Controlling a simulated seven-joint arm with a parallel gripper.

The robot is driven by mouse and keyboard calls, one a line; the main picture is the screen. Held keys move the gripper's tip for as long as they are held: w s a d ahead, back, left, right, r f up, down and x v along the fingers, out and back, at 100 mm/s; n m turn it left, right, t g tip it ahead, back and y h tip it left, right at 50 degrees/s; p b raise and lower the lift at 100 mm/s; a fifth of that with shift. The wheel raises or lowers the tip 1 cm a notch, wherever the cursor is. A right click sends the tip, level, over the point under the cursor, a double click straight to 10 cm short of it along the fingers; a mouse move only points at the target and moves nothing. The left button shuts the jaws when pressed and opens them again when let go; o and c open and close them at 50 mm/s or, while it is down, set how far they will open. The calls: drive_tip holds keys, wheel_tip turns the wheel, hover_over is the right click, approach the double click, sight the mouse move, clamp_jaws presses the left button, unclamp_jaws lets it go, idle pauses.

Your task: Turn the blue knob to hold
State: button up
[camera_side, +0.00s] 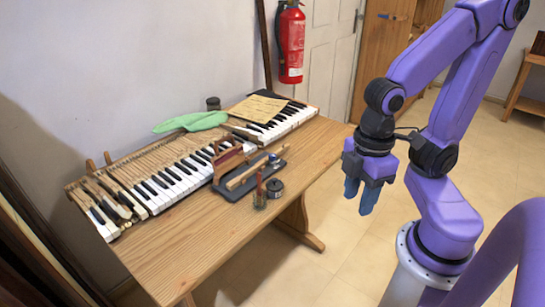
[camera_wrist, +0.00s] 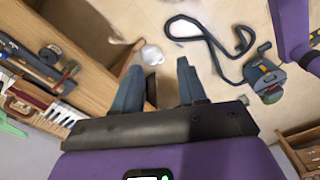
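A small dark fixture (camera_side: 232,190) with a wooden bar and a reddish block stands on the table in front of the piano keys. A small blue part (camera_side: 273,158), which looks like the blue knob, sits at its right end; its setting is too small to read. My gripper (camera_side: 361,195) hangs in the air to the right of the table's edge, well apart from the fixture, with its fingers pointing down. In the wrist view my gripper (camera_wrist: 158,85) has its two blue-grey fingers apart with nothing between them.
The keyboard (camera_side: 175,178) lies along the wall side of the wooden table (camera_side: 190,245). A vacuum cleaner (camera_wrist: 264,75) is on the floor.

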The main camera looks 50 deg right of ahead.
drive_tip(key=shift+o, duration=0.6)
drive_tip(key=w+a+r+m, duration=0.1)
drive_tip(key=w+a+m, duration=0.1)
drive_tip(key=w, duration=0.4)
drive_tip(key=shift+w+a+m, duration=0.25)
drive_tip(key=shift+w+m, duration=0.05)
drive_tip(key=shift+m, duration=0.1)
drive_tip(key=w+d+m, duration=0.3)
drive_tip(key=w+m, duration=0.6)
drive_tip(key=w, duration=1.2)
drive_tip(key=m, duration=1)
hover_over(272, 155)
wheel_tip(272, 155, down, 6)
wheel_tip(272, 155, down, 17)
drive_tip(key=shift+d+r, duration=0.1)
drive_tip(key=shift+r, duration=0.1)
drive_tip(key=shift+c, duration=0.3)
clamp_jaws()
